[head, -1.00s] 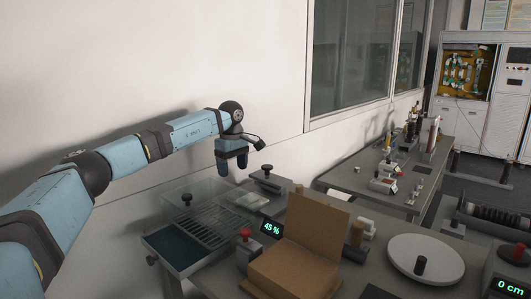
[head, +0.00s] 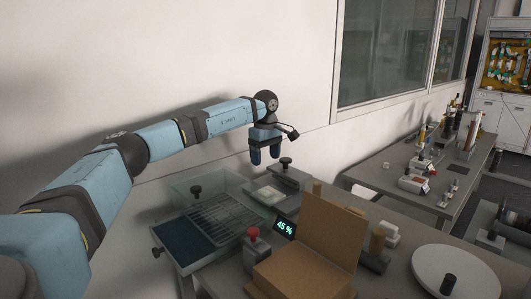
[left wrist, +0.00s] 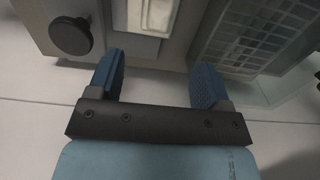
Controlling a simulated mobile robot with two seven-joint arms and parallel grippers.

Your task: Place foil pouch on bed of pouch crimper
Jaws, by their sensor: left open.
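My left gripper (head: 265,159) is open and empty, fingers pointing down, above the back edge of the bench. In the left wrist view its two blue fingers (left wrist: 157,85) are wide apart with nothing between them. A pale, flat rectangular piece (head: 268,195), possibly the foil pouch, lies beside the wire rack in the head view. It also shows as a silvery-white piece in a pale frame (left wrist: 152,14), beyond the fingers in the left wrist view. A grey block with a black knob (head: 286,161), possibly the crimper, stands just behind it. My right gripper is not in view.
A clear-lidded box with a wire rack (head: 218,219) and a blue tray (head: 183,240) stand to the left. A 45 % display (head: 285,228), a red-knobbed device (head: 253,234) and an open cardboard box (head: 333,236) crowd the front. The wall is close behind.

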